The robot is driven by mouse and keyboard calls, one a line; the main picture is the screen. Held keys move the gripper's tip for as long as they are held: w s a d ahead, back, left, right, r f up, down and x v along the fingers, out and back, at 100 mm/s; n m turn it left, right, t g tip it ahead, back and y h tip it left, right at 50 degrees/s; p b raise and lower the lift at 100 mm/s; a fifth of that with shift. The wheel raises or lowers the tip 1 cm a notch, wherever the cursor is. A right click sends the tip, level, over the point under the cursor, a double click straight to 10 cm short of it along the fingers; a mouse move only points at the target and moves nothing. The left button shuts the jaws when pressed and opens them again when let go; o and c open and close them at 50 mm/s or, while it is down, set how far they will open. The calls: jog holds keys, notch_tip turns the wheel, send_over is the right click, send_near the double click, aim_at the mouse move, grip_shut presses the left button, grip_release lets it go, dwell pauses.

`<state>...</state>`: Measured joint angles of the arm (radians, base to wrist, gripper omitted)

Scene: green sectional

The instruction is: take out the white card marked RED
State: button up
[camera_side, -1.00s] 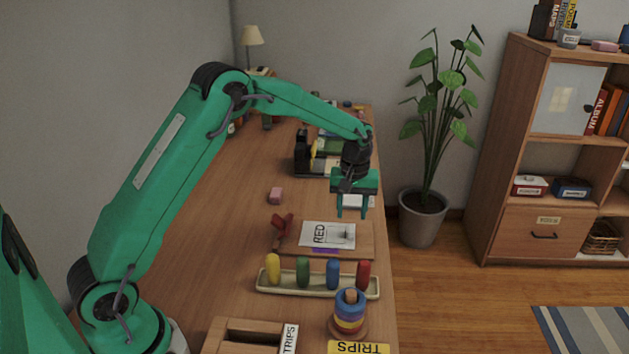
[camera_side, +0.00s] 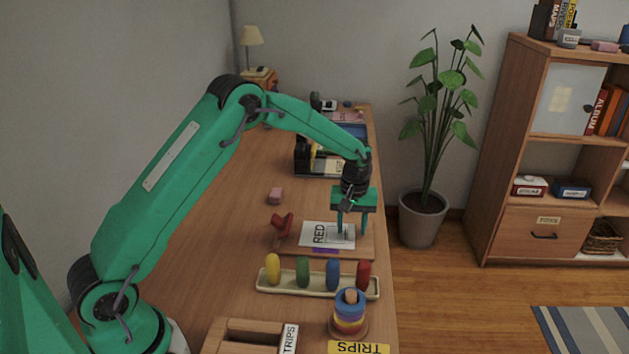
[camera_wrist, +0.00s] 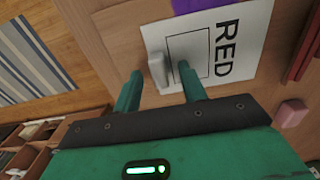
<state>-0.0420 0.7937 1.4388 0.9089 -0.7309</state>
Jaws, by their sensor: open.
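The white card marked RED (camera_side: 316,233) lies flat on a wooden board (camera_side: 367,249) on the table. It also shows in the wrist view (camera_wrist: 251,22), with its printed word and a drawn rectangle. A small grey upright piece (camera_wrist: 158,70) stands at the card's edge. My gripper (camera_side: 353,235) is open, its fingers pointing down at the card's right end in the side view. In the wrist view its fingertips (camera_wrist: 160,74) are on either side of the grey piece, one finger over the card. Whether they touch anything cannot be told.
A red clamp-like piece (camera_side: 283,226) is at the board's left. Coloured pegs in a tray (camera_side: 318,286) and a ring stack (camera_side: 349,313) stand in front. A pink block (camera_side: 275,196) lies behind left. The table's right edge is close.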

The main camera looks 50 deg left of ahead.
jog(key=shift+c, duration=0.4)
grip_shut()
jog(key=shift+r, duration=0.1)
jog(key=shift+r, duration=0.5)
notch_tip(320, 180, up, 3)
jog(key=shift+r, duration=0.15)
jog(key=s+d+r, duration=0.5)
jog(key=d+r, duration=0.1)
jog(key=d, duration=0.4)
jog(key=shift+s+d+r, duration=0.15)
jog(key=shift+s+r, duration=0.1)
jog(key=shift+s, duration=0.05)
